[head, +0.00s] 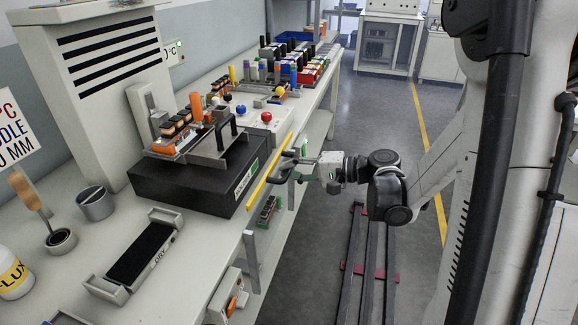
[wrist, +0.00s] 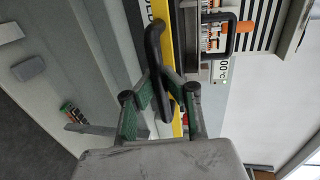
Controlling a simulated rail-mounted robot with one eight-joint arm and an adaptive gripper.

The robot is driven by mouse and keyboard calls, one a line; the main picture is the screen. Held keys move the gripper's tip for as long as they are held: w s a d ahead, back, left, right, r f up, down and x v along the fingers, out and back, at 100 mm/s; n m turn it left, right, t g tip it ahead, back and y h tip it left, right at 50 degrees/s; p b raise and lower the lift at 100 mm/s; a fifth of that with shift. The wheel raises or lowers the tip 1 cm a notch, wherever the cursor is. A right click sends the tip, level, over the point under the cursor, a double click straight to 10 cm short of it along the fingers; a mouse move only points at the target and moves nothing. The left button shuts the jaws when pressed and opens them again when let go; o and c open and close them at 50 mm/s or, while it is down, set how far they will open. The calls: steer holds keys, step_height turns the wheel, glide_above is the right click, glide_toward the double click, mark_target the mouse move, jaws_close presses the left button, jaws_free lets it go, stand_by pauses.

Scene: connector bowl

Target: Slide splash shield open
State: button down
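The splash shield shows as a yellow edge bar (head: 269,174) along the bench front, beside the black solder pot block; the wrist view shows the yellow bar (wrist: 178,30) running upright. Any clear panel is hard to make out. A black bar handle (wrist: 153,42) stands off the yellow bar. My gripper (head: 287,160) reaches it from the aisle side. In the wrist view its two fingers (wrist: 159,78) close in from both sides and appear to touch the handle between them. The exact contact is partly hidden by the fingers.
The black block (head: 190,180) behind the shield carries a fixture with orange-and-black parts. A dry tray (head: 136,252), a grey cup (head: 95,203) and a flux bottle (head: 12,275) stand left. Coloured connectors fill the far bench.

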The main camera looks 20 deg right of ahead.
mark_target(274, 187)
steer(key=shift+f+b, duration=1.95)
steer(key=shift+f, duration=1.15)
steer(key=c, duration=1.7)
jaws_free()
steer(key=v, duration=1.2)
